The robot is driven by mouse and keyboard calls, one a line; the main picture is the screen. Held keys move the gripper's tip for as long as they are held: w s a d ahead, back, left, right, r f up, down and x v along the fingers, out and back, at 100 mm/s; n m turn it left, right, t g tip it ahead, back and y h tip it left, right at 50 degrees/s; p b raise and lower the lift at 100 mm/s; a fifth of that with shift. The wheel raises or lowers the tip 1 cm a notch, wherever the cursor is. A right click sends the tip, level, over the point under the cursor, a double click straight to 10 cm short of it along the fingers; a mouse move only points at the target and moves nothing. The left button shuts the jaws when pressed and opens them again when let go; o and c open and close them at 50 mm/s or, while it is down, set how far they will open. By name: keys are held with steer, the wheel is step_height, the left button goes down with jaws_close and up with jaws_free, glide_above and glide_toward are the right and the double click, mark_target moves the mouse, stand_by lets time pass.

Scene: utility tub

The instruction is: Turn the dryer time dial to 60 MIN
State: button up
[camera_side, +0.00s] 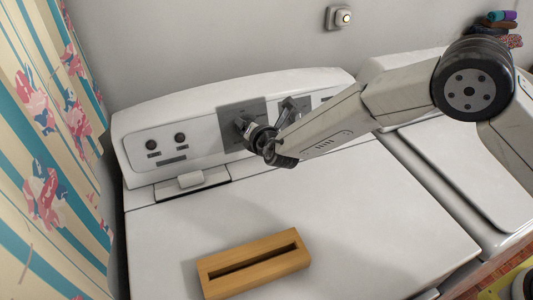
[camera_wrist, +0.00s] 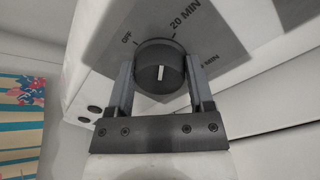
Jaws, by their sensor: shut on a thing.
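The dryer time dial (camera_wrist: 161,68) is a dark round knob with a white line on its face, on a grey plate (camera_wrist: 238,35). In the wrist view my gripper (camera_wrist: 158,75) has one finger on each side of the dial and is shut on it. The white line looks nearly upright in the picture, between the OFF and 20 MIN marks. A further label ending in MIN is partly hidden by the right finger. In the side view my gripper (camera_side: 246,128) is at the grey plate (camera_side: 240,112), and the dial is mostly hidden.
Two small dark knobs (camera_side: 180,137) sit on the panel's left. A wooden slotted block (camera_side: 254,264) lies on the white dryer top (camera_side: 350,215), which is otherwise mostly clear. A patterned curtain (camera_side: 45,150) hangs at left, and a wall switch (camera_side: 339,18) is above.

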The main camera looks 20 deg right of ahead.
steer(key=m, duration=0.7)
steer(key=shift+f+m, duration=0.1)
steer(key=shift+m, duration=0.2)
steer(key=m, duration=0.3)
steer(key=shift+s+m+h, duration=0.1)
steer(key=shift+m+h, duration=0.2)
steer(key=shift+m, duration=0.1)
steer(key=m, duration=0.4)
steer(key=shift+f+m, duration=0.15)
steer(key=shift+m, duration=0.15)
steer(key=m, duration=0.4)
steer(key=m+h, duration=0.1)
steer(key=m, duration=0.3)
steer(key=shift+a+f+m, duration=0.1)
steer(key=shift+a+m, duration=0.05)
steer(key=shift+m, duration=0.15)
steer(key=m, duration=0.3)
steer(key=shift+a+m, duration=0.1)
steer(key=shift+m, duration=2.1)
